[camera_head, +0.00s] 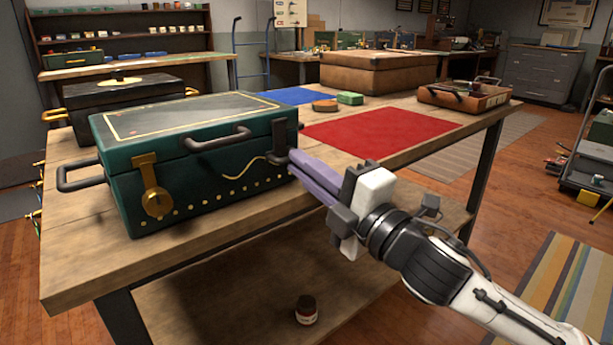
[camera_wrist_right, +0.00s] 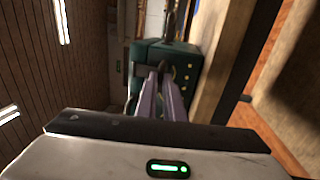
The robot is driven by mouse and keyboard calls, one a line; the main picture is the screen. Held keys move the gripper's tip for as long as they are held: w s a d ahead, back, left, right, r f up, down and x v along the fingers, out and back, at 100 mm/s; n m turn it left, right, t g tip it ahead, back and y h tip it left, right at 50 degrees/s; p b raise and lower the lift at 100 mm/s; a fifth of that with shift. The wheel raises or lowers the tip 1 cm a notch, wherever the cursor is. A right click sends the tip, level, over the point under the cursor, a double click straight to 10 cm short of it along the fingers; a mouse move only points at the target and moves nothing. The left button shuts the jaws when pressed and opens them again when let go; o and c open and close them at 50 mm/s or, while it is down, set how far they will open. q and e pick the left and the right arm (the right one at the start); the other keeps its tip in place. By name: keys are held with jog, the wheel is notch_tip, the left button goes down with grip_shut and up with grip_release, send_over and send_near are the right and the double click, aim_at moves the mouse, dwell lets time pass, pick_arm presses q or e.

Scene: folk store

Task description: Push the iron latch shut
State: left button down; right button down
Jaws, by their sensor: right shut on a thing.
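A dark green chest (camera_head: 190,165) with a flat lid stands on the wooden bench in the head view, its lid down. The dark iron latch (camera_head: 281,138) is at the right end of its front. My right gripper (camera_head: 293,164) has its purple fingers at the latch, shut on it; the fingers hide its lower part. In the right wrist view the fingers (camera_wrist_right: 161,76) reach the green chest (camera_wrist_right: 181,62) at the dark latch. A brass latch (camera_head: 154,184) hangs at the left of the chest's front. My left gripper is not in view.
The wooden bench (camera_head: 75,262) has a red mat (camera_head: 385,132) and blue mat (camera_head: 297,96) right of the chest. A black chest (camera_head: 120,96) stands behind. A small jar (camera_head: 306,310) stands on the lower shelf.

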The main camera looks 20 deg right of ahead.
dwell(0.3)
jog(key=c, duration=1.9)
grip_release()
jog(key=shift+w, duration=0.1)
jog(key=shift+o, duration=0.2)
